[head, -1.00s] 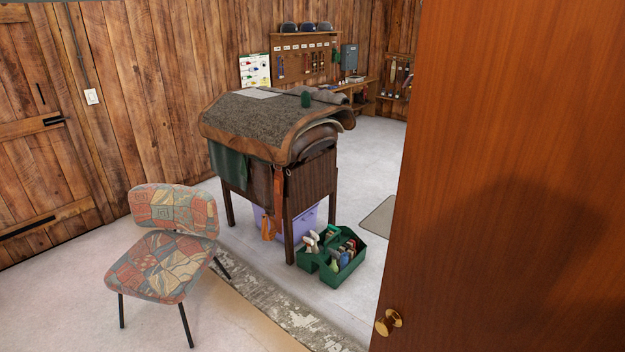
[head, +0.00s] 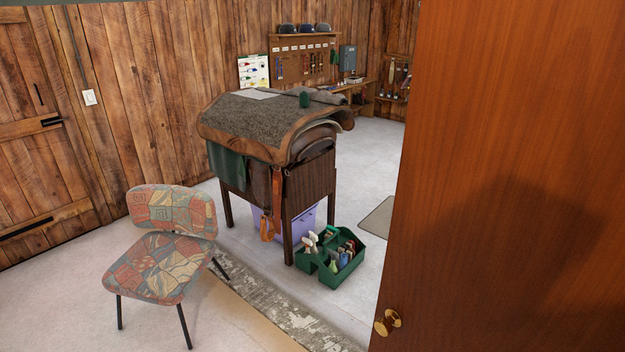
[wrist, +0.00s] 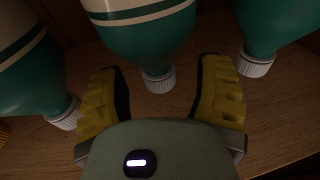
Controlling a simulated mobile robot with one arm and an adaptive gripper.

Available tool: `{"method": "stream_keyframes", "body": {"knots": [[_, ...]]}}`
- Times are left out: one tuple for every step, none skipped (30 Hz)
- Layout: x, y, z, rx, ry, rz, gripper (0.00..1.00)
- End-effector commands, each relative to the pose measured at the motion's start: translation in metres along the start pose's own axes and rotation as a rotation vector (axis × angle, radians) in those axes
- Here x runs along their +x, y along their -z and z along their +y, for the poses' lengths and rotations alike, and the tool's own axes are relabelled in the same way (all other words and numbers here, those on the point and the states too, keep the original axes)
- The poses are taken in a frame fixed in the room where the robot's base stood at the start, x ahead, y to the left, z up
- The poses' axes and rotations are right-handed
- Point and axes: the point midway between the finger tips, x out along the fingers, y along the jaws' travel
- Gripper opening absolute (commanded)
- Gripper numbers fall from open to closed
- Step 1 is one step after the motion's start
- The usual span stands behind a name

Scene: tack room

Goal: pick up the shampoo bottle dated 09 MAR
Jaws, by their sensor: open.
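Three teal bottles with white caps show in the wrist view, on or over a wooden surface. The middle bottle (wrist: 140,35) has its cap (wrist: 158,80) toward my gripper. A second bottle (wrist: 30,75) is at the left and a third (wrist: 275,25) at the upper right, both cut off by the frame. Pale bands show on the left and middle bottles. No date is readable on any of them. My gripper (wrist: 163,70) is open, its yellow-padded fingers on either side of the middle cap, with gaps visible. The head view does not show my gripper.
In the head view, a brown door (head: 510,180) fills the right side. A patterned chair (head: 165,260), a saddle stand (head: 310,190) and a green tote (head: 335,275) of grooming items stand on the floor. A wall bench (head: 360,90) is at the back. The wrist view is dim.

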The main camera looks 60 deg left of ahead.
Motion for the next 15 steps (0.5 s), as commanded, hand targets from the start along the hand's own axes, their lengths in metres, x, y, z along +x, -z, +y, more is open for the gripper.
{"method": "stream_keyframes", "body": {"knots": [[0.0030,0.0004,-0.0037,0.000,0.006,0.003,0.66],[0.0047,0.0010,-0.0034,0.001,0.006,0.003,0.66],[0.0063,0.0014,-0.0030,0.001,0.005,0.004,0.66],[0.0072,0.0013,-0.0028,0.001,0.004,0.003,0.66],[0.0079,0.0010,-0.0025,0.002,0.004,0.002,0.66],[0.0085,0.0008,-0.0023,0.002,0.003,0.002,0.66],[0.0088,0.0007,-0.0022,0.002,0.003,0.001,0.66],[0.0090,0.0007,-0.0021,0.002,0.003,0.001,0.66],[0.0091,0.0008,-0.0020,0.002,0.003,0.001,0.66],[0.0091,0.0008,-0.0020,0.002,0.003,0.001,0.66],[0.0090,0.0009,-0.0021,0.002,0.003,0.001,0.66],[0.0090,0.0010,-0.0020,0.002,0.003,0.001,0.66],[0.0090,0.0011,-0.0020,0.002,0.002,0.001,0.66],[0.0090,0.0011,-0.0020,0.002,0.002,0.001,0.66],[0.0090,0.0012,-0.0020,0.002,0.002,0.002,0.67]]}}
